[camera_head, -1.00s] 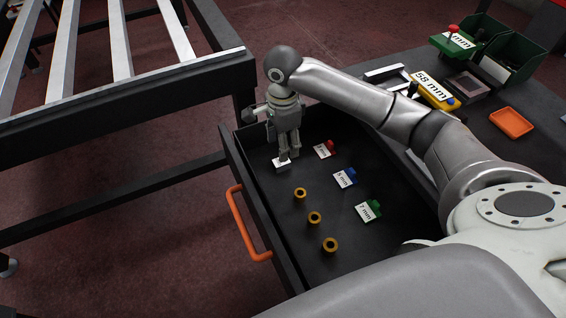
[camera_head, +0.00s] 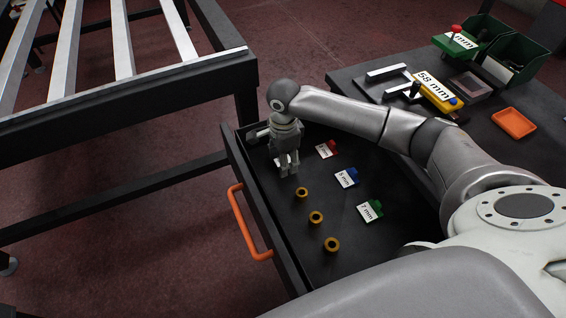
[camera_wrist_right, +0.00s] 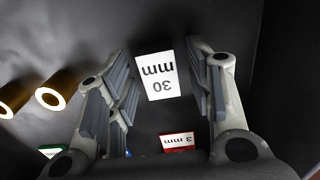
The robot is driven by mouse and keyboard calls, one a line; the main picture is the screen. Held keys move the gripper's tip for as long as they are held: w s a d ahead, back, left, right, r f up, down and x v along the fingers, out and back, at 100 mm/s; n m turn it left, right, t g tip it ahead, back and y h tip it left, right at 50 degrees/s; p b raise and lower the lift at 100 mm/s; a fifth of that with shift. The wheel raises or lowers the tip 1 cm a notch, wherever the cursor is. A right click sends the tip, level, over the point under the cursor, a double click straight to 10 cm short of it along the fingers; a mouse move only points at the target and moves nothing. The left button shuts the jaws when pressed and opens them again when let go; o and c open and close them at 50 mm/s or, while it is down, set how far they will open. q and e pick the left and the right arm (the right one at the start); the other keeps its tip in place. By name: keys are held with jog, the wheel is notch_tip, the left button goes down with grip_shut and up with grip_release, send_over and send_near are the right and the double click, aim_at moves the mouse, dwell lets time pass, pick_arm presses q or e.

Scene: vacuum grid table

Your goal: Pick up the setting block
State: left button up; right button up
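The likely setting block is a piece with a white "30 mm" label (camera_wrist_right: 157,77), lying in the open drawer in the right wrist view. In the head view its white label (camera_head: 278,162) shows only partly, at the drawer's far left, with my right gripper covering the rest. My right gripper (camera_head: 289,172) points down into the drawer. In the wrist view its fingers are apart, one on each side of the label, with gaps showing. I cannot tell whether the fingertips reach down beside the block. My left gripper is not in view.
The drawer (camera_head: 335,205) also holds red (camera_head: 327,150), blue (camera_head: 346,178) and green (camera_head: 370,211) labelled blocks and three brass rings (camera_head: 316,217). Its left wall and orange handle (camera_head: 250,222) are near my gripper. A yellow "58 mm" block (camera_head: 437,91) and orange tray (camera_head: 513,123) sit on the tabletop.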

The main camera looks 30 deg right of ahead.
grip_shut()
jog(key=shift+r, duration=0.1)
